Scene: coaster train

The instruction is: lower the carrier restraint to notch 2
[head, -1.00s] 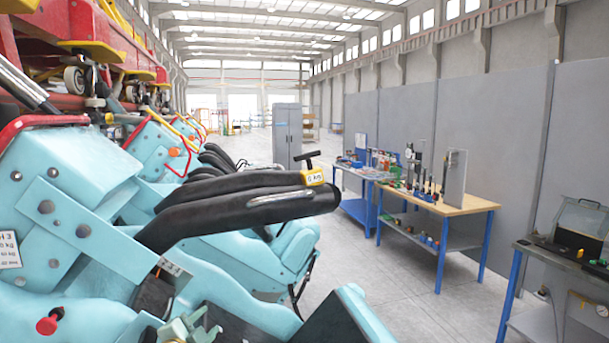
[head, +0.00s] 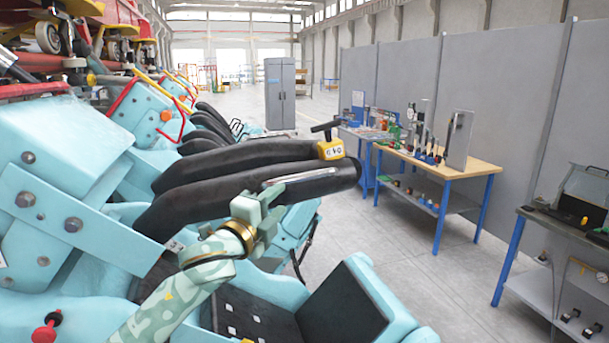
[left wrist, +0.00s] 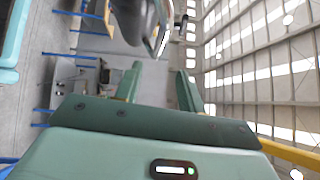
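The carrier restraint (head: 225,160) is a pair of thick black padded arms, roughly level above a light-blue seat with black cushions (head: 340,312). A metal grab bar (head: 300,177) runs along the near pad toward its end. A yellow device with a black T-handle (head: 330,149) sits on the far end. My left gripper (head: 268,205) is just below the near pad, by the bar's inner end. In the left wrist view its two green fingers are apart and empty (left wrist: 160,74), with the bar (left wrist: 160,35) and black pad (left wrist: 132,18) beyond them. My right gripper is out of view.
A row of similar blue seats (head: 163,125) stands behind at the left, beside a red and yellow structure (head: 110,15). A wooden-topped workbench with tools (head: 455,172) and a grey cabinet (head: 280,95) stand farther off. Clear floor (head: 400,270) lies right of the seat.

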